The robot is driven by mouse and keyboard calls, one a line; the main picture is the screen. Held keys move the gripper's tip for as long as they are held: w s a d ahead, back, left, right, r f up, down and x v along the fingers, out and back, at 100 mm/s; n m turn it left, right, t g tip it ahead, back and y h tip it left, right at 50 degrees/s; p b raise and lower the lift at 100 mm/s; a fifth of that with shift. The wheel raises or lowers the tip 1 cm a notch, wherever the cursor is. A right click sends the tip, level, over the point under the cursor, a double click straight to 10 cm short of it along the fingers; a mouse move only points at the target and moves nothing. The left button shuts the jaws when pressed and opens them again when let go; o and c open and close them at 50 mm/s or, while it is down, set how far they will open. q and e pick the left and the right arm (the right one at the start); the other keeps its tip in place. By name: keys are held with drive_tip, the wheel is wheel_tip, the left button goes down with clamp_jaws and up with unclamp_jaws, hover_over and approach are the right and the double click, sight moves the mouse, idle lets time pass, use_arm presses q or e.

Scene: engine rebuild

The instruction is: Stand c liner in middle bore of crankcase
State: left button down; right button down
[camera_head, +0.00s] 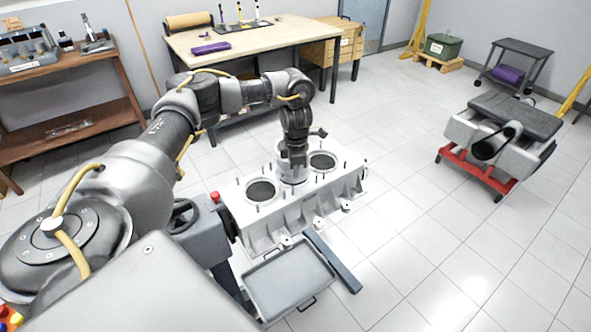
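The light grey crankcase (262,230) sits in the middle of the view, with several thin studs standing up from its top. Its left bore (261,191) and right bore (322,161) show as dark round openings with pale rims. A pale cylinder, which looks like the c liner (293,174), is upright at the middle bore. How deep it sits is hard to tell. My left gripper (294,160) points down right over it, at its upper edge. The fingers are small and dark, so I cannot tell whether they grip it. My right gripper is not in view.
A grey tray (250,276) is in front of the crankcase, beside a dark bar (333,262). A workbench (225,45) stands behind, a brown shelf (118,113) at left. A red-framed stand (480,170) is at right. The floor between is clear.

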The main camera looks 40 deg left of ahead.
use_arm(q)
drive_tip(key=shift+f+b, duration=0.6)
drive_tip(key=shift+f, duration=0.35)
idle(0.3)
drive_tip(key=c, duration=1.9)
unclamp_jaws()
drive_tip(key=shift+r, duration=0.1)
drive_tip(key=shift+r+p, duration=0.35)
drive_tip(key=shift+r+p, duration=1.05)
drive_tip(key=o, duration=0.6)
drive_tip(key=shift+r, duration=0.1)
